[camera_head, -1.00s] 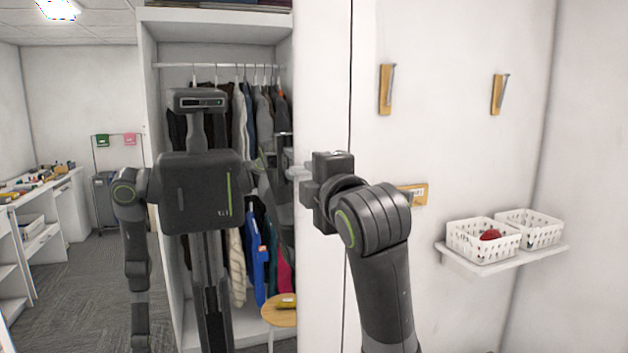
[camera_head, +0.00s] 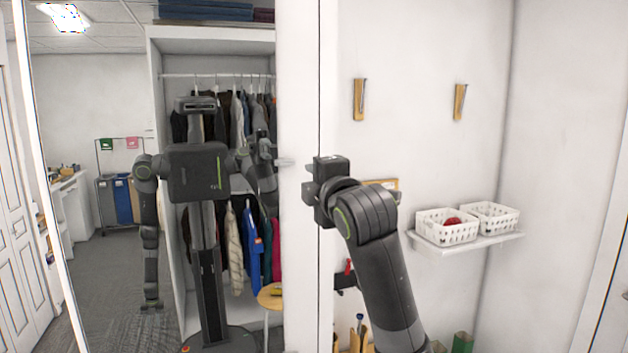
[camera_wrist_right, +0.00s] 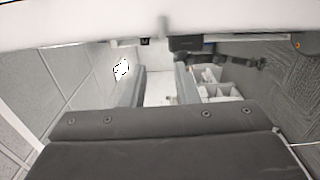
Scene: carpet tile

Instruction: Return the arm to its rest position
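My right arm (camera_head: 385,270) comes up from the bottom of the head view, raised and bent. Its gripper (camera_head: 285,162) points left, in front of the white panel edge beside the mirror. In the right wrist view the two grey fingers (camera_wrist_right: 162,87) stand apart, with no held object visible between them. My left arm is not directly in view. A mirror reflection of me (camera_head: 198,172) shows the left arm hanging down and the right arm raised. The reflected left gripper is too small to read.
A tall mirror (camera_head: 100,270) shows a wardrobe of clothes and a round stool. On the right wall are two hooks (camera_head: 359,100) and a shelf (camera_head: 470,243) with two white baskets (camera_head: 447,228). Several items stand low behind my right arm. A white door (camera_head: 15,230) is at the left.

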